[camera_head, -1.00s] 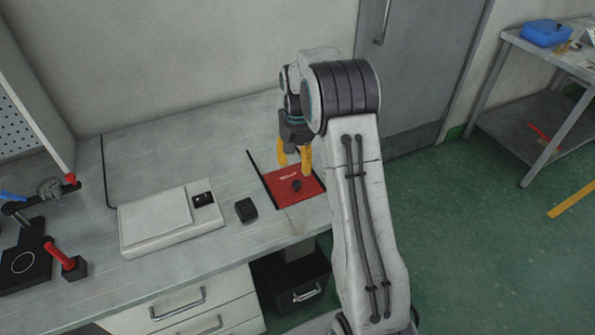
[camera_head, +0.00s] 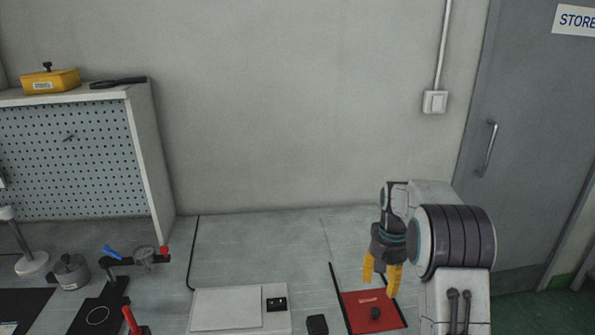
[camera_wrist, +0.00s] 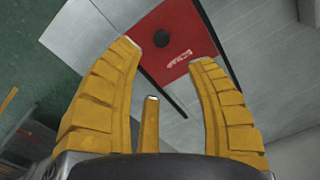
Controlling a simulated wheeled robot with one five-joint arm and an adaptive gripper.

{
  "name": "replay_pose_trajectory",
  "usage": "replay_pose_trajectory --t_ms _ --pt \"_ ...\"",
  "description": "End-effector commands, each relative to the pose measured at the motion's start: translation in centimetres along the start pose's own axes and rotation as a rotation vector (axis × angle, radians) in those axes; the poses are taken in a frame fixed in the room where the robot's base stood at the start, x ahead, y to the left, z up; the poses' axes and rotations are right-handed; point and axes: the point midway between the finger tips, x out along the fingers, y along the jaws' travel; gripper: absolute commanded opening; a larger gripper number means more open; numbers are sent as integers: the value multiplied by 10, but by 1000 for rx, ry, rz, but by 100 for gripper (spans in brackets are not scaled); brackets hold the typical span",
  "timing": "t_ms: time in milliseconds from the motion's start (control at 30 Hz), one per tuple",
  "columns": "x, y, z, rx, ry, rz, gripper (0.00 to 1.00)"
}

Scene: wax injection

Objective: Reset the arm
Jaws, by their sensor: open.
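My gripper (camera_head: 382,278) has yellow fingers spread open with nothing between them. It hangs above the workbench, over the far part of a red mat (camera_head: 392,318) with black side bars. The wrist view shows the open fingers (camera_wrist: 165,82) with the red mat (camera_wrist: 190,48) ahead of them.
A white flat panel (camera_head: 225,310) and a small black block (camera_head: 317,324) lie left of the mat. A pegboard cabinet (camera_head: 70,150) and a black stand (camera_head: 100,312) are further left. A grey door (camera_head: 510,140) is at right. The bench behind the panel is clear.

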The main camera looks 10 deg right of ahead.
Motion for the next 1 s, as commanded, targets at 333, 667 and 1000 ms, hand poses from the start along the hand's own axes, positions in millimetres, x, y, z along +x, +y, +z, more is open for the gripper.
replay_pose_trajectory --t_ms 333,667,1000 --pt "49 11 76 -108 -149 13 51" --pt "4 17 193 -186 -160 14 51" --pt "-40 20 286 -259 -30 3 51"
